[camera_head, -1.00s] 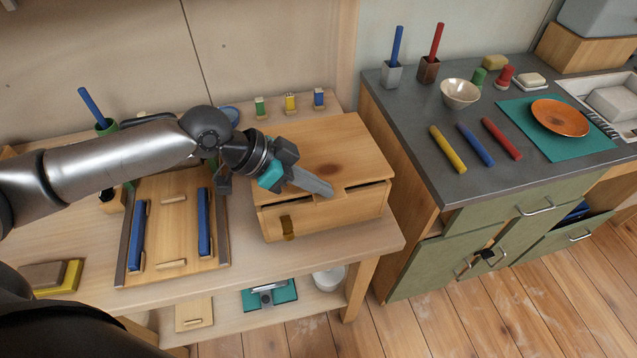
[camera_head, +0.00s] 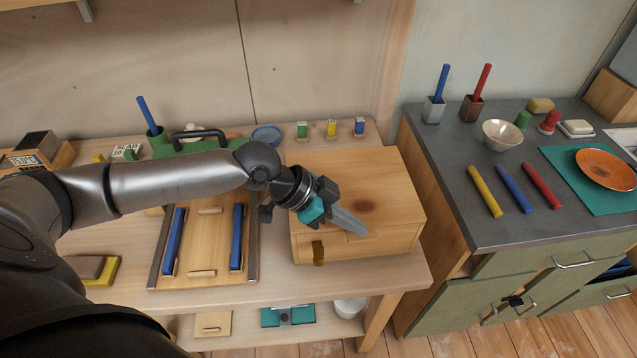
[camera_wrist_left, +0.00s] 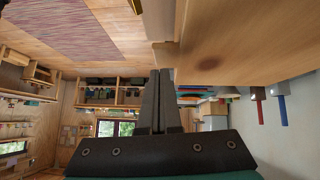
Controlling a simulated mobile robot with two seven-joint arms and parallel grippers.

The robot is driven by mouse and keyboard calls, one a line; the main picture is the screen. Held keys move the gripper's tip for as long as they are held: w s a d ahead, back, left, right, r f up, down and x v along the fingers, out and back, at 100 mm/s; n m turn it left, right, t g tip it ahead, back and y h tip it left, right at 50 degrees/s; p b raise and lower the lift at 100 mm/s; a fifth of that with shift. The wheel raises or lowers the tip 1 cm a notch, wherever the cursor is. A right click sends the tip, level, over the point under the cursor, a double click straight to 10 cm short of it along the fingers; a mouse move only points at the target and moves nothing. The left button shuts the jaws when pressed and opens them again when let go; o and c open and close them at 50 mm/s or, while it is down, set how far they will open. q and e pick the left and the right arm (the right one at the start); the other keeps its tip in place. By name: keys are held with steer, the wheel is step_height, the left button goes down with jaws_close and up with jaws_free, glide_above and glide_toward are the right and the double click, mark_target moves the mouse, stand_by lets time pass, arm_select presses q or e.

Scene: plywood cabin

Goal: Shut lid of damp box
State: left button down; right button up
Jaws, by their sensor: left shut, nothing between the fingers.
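The damp box is a light wooden box (camera_head: 400,205) with a dark knot on its lid, at the right end of the wooden bench. Its lid lies down on the body, with no dark gap showing along the front. A brass hasp (camera_head: 318,252) hangs on its front. In the left wrist view the box (camera_wrist_left: 250,45) fills the upper right. My left gripper (camera_head: 361,229) is shut and empty, its fingers lying at the lid's front edge; whether they touch it I cannot tell. The shut fingers also show in the wrist view (camera_wrist_left: 158,75). My right gripper is out of view.
A wooden tray (camera_head: 208,275) with blue-handled pieces lies left of the box. Small coloured blocks (camera_head: 331,128) stand behind it.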

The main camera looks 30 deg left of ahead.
arm_select(q)
steer(key=r, duration=0.1)
steer(key=r+p, duration=0.2)
steer(key=shift+a+r, duration=0.15)
steer(key=shift+a, duration=0.15)
steer(key=v, duration=0.9)
steer(key=shift+s, duration=0.3)
steer(key=shift+d, duration=0.1)
